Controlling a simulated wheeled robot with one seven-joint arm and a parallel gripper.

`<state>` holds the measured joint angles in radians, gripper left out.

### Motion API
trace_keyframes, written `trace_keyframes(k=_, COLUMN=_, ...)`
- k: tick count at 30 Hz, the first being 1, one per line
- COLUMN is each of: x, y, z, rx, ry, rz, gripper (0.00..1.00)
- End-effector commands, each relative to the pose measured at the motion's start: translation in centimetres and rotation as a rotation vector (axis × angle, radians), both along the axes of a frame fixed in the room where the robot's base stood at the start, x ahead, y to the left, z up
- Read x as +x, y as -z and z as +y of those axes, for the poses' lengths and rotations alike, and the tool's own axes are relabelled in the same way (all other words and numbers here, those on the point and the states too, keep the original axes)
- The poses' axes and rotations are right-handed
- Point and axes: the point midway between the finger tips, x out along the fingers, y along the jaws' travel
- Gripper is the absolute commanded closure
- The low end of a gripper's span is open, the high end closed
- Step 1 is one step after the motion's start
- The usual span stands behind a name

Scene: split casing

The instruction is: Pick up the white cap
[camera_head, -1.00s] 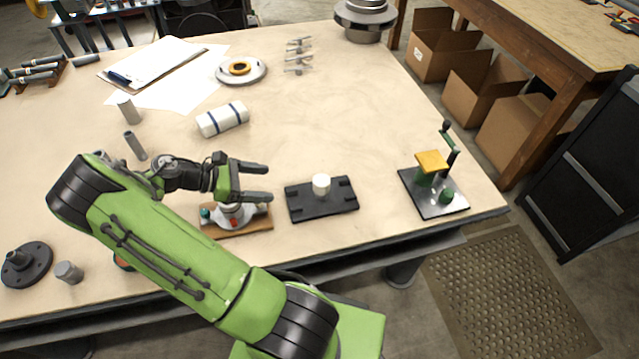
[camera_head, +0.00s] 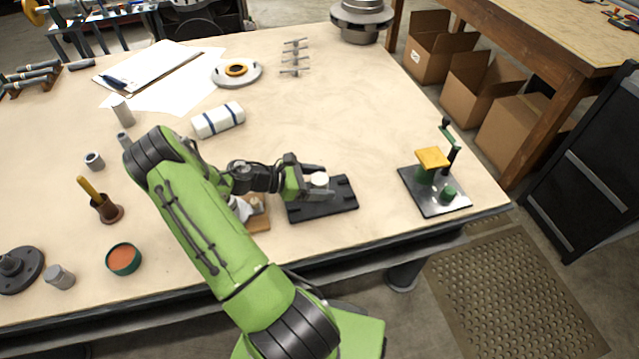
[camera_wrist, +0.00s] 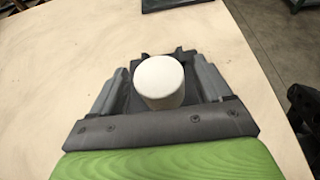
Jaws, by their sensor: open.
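The white cap (camera_head: 319,180) is a short white cylinder standing upright on the black plate (camera_head: 335,205) near the front of the table. My gripper (camera_head: 320,182) is level with the cap, with its fingers reaching along either side of it. In the wrist view the cap (camera_wrist: 159,82) sits between my two dark fingers (camera_wrist: 160,92), with a narrow gap showing at its sides. The jaws are open and not closed on it. Part of the black plate is hidden by my gripper and arm.
A metal plate (camera_head: 447,207) with a yellow-topped green fixture stands to the right. A wooden board (camera_head: 257,222) with a small part lies left of the black plate, partly behind my arm. A white roll (camera_head: 218,119) lies farther back. The table between the roll and the right fixture is clear.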

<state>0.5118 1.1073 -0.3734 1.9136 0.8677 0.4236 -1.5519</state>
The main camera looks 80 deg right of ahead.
Motion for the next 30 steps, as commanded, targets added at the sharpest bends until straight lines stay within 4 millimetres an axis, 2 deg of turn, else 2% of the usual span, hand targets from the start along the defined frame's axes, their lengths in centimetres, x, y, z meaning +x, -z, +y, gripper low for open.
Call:
trace_keyframes(k=5, x=0.0, y=0.0, z=0.0, rx=0.001, ry=-0.001, rz=-0.001, gripper=0.22)
trace_keyframes(k=6, x=0.0, y=0.0, z=0.0, rx=0.001, ry=-0.001, rz=-0.001, gripper=0.25)
trace_keyframes(k=16, x=0.0, y=0.0, z=0.0, rx=0.0, ry=-0.001, rz=-0.001, gripper=0.76)
trace_keyframes(k=23, x=0.0, y=-0.2, z=0.0, rx=0.0, ry=-0.001, rz=-0.001, gripper=0.76)
trace_keyframes(k=26, x=0.1, y=-1.7, z=-0.1, rx=-0.003, ry=-0.002, rz=-0.003, gripper=0.76)
trace_keyframes(k=30, x=0.1, y=-5.5, z=0.0, rx=-0.003, ry=-0.001, rz=-0.004, gripper=0.76)
